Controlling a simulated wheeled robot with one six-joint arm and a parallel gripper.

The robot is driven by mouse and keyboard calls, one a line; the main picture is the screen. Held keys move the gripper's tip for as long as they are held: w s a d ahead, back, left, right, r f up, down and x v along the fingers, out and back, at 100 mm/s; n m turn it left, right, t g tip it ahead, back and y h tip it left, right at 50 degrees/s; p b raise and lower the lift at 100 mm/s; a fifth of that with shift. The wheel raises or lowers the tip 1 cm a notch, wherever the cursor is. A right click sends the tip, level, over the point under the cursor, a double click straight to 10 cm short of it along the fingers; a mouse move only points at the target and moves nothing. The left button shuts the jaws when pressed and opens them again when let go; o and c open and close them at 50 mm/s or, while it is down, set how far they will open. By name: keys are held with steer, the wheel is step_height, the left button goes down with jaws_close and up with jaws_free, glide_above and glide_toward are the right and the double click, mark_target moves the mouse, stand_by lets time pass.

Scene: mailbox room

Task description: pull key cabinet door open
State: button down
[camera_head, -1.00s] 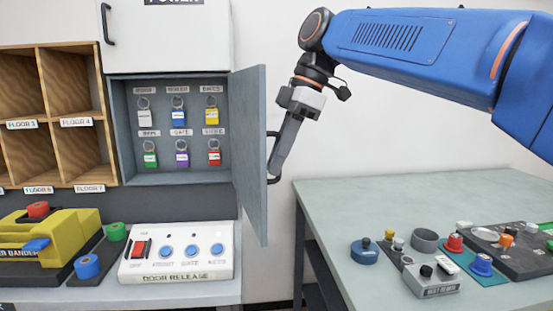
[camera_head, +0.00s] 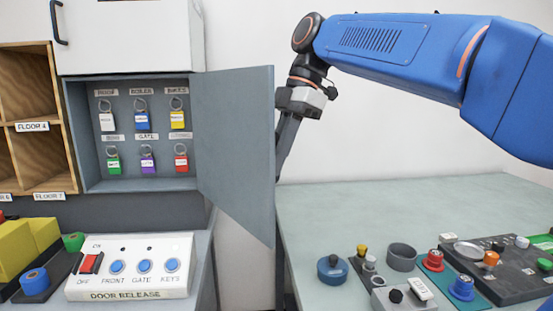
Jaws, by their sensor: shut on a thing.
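The key cabinet (camera_head: 75,135) is a grey box on the wall at the left. Several tagged keys (camera_head: 142,121) hang inside it in two rows. Its grey door (camera_head: 238,140) stands open, swung out to the right on its right-side hinge. My gripper (camera_head: 280,160) is at the door's free right edge, shut on the door handle. The handle and my fingertips are mostly hidden behind the door panel.
A white cabinet (camera_head: 130,38) is above the key cabinet, wooden pigeonholes (camera_head: 35,140) to its left. A door release panel (camera_head: 132,267) sits below. A pale green table (camera_head: 430,205) with several knobs and parts stands right. White wall shows behind my arm.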

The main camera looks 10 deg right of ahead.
steer(key=shift+s, duration=0.1)
steer(key=c, duration=2.1)
jaws_free()
steer(key=v, duration=0.7)
steer(key=shift+d+r, duration=0.1)
steer(key=shift+r, duration=0.15)
